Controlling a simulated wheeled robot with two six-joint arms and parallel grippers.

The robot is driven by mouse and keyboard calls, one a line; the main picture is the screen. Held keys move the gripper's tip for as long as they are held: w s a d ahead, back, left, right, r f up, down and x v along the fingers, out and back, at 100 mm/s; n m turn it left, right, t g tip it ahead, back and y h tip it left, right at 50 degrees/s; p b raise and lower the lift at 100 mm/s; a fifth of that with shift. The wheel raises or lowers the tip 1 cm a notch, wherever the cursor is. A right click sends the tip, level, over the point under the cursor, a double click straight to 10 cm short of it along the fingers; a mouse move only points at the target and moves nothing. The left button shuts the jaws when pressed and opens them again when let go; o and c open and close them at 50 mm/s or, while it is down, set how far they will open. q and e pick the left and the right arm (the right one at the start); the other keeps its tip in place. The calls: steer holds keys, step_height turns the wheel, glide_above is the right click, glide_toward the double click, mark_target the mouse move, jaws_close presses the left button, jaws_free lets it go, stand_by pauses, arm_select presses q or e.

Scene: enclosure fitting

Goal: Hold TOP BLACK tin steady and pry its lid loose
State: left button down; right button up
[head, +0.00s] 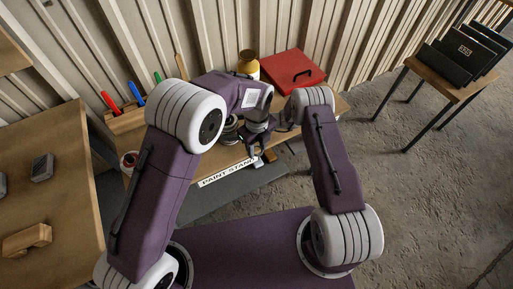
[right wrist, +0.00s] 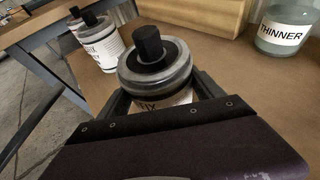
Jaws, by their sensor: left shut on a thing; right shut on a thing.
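In the right wrist view, a round metal tin (right wrist: 156,75) with a grey rimmed lid and a black knob (right wrist: 148,43) on top stands between the fingers of my right gripper (right wrist: 158,98). The gripper is shut on its sides; the lid looks seated, and the label is partly hidden. In the head view the tin (head: 230,121) is small and partly covered by my left arm. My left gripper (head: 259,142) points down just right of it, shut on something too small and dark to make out.
Two white-labelled tins (right wrist: 101,43) with dark tops stand farther along the bench, and a THINNER jar (right wrist: 284,30) stands right. In the head view, a red case (head: 292,70) and a yellow-brown bottle (head: 248,65) stand behind. A PAINT STAND sign (head: 227,173) marks the front edge.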

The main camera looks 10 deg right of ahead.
arm_select(q)
steer(key=shift+r, duration=2.65)
arm_select(e)
steer(key=o, duration=2.1)
steer(key=v, duration=1.2)
steer(key=shift+r, duration=0.1)
arm_select(q)
steer(key=shift+a, duration=0.1)
